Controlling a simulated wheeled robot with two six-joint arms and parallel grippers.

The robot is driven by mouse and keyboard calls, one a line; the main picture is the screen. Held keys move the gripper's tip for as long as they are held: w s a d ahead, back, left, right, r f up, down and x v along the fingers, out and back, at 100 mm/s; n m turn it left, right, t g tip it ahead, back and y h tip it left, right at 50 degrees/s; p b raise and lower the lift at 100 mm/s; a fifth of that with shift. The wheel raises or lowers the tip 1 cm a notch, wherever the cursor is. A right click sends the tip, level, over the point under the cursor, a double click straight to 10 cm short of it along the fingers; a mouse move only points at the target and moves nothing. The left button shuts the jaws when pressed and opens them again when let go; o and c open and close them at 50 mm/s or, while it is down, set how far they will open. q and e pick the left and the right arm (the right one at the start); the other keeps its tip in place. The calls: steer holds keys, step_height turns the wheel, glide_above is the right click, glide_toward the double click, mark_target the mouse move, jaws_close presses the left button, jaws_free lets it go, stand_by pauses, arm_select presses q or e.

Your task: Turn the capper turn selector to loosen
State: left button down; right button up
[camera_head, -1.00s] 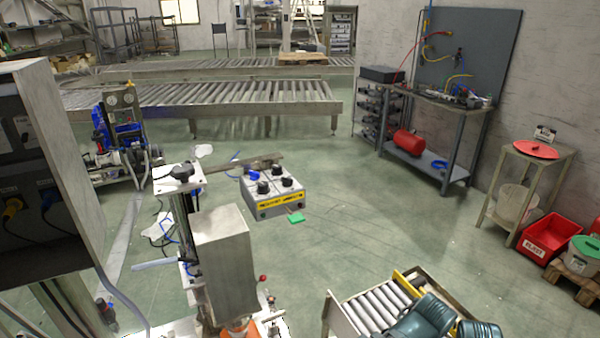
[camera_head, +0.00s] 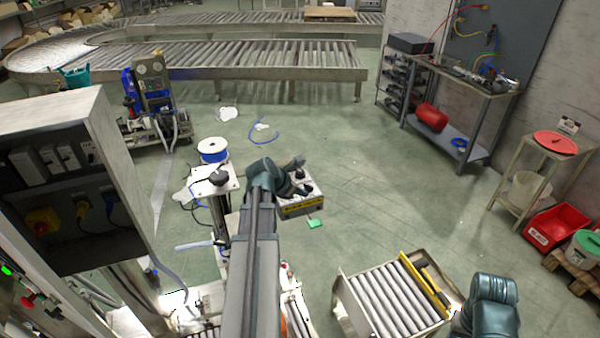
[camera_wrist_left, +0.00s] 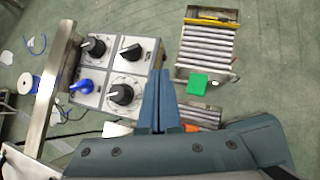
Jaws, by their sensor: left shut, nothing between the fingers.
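The grey control box (camera_head: 302,208) stands mid-view in the head view, with a yellow label strip on its front. The left wrist view shows its top with several knobs: a black knob at upper left (camera_wrist_left: 93,46), a black knob at upper right (camera_wrist_left: 131,51), a blue knob at lower left (camera_wrist_left: 82,87) and a larger black knob at lower right (camera_wrist_left: 121,94). I cannot read which is the turn selector. My left gripper (camera_wrist_left: 160,76) is shut and empty, just right of the larger black knob in that view. In the head view my left arm partly hides the box.
A metal bar (camera_wrist_left: 48,90) runs along the box's left side. A green piece (camera_head: 314,223) shows beside the box. A small roller conveyor (camera_head: 385,298) stands front right, an electrical cabinet (camera_head: 60,150) at left. Open floor lies behind and right of the box.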

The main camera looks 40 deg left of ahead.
mark_target(309, 187)
arm_select(q)
steer(key=s+a+r+n, duration=0.2)
steer(key=a+r+n, duration=0.1)
steer(key=a, duration=0.2)
steer(key=shift+t+y, duration=0.4)
steer(key=b+x, duration=0.6)
steer(key=x, duration=0.4)
steer(key=shift+s, duration=0.1)
steer(key=shift+w+f, duration=0.15)
steer(key=shift+w, duration=0.1)
arm_select(e)
step_height(309, 187, down, 5)
steer(key=shift+f, duration=0.1)
